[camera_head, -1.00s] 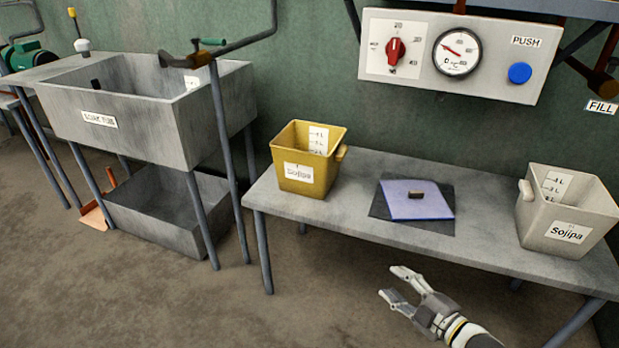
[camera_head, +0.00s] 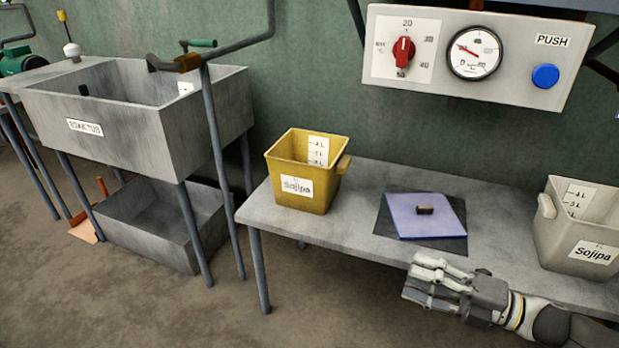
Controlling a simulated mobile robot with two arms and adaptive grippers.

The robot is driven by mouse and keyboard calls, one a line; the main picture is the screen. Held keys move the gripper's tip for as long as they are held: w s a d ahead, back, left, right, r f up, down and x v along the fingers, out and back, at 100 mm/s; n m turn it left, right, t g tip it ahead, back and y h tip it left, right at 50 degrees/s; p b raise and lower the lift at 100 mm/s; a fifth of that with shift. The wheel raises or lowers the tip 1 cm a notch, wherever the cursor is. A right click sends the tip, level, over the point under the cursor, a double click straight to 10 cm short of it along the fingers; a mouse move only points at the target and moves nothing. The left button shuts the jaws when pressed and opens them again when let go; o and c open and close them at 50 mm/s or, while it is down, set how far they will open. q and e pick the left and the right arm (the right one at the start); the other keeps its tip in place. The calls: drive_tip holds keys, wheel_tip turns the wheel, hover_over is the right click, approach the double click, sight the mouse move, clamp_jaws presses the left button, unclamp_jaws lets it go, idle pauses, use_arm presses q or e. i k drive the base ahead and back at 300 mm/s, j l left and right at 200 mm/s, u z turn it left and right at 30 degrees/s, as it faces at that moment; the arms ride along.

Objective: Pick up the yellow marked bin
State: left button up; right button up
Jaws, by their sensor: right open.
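The yellow bin (camera_head: 302,184) stands upright at the left end of the grey table. It has a white label reading "Sojipa", a level scale inside and a handle on its right side. My right gripper (camera_head: 424,284) is at the table's front edge, to the right of and nearer than the yellow bin, clear of it. Its fingers point left, and it is open and empty. My left gripper is not in view.
A whitish bin (camera_head: 577,234) stands at the table's right end. A purple board (camera_head: 411,222) with a small dark block (camera_head: 425,210) lies mid-table. A grey soak tub (camera_head: 140,135) stands left of the table (camera_head: 350,240). A control panel (camera_head: 468,90) hangs above.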

sight(307, 168)
drive_tip(key=i, duration=1.25)
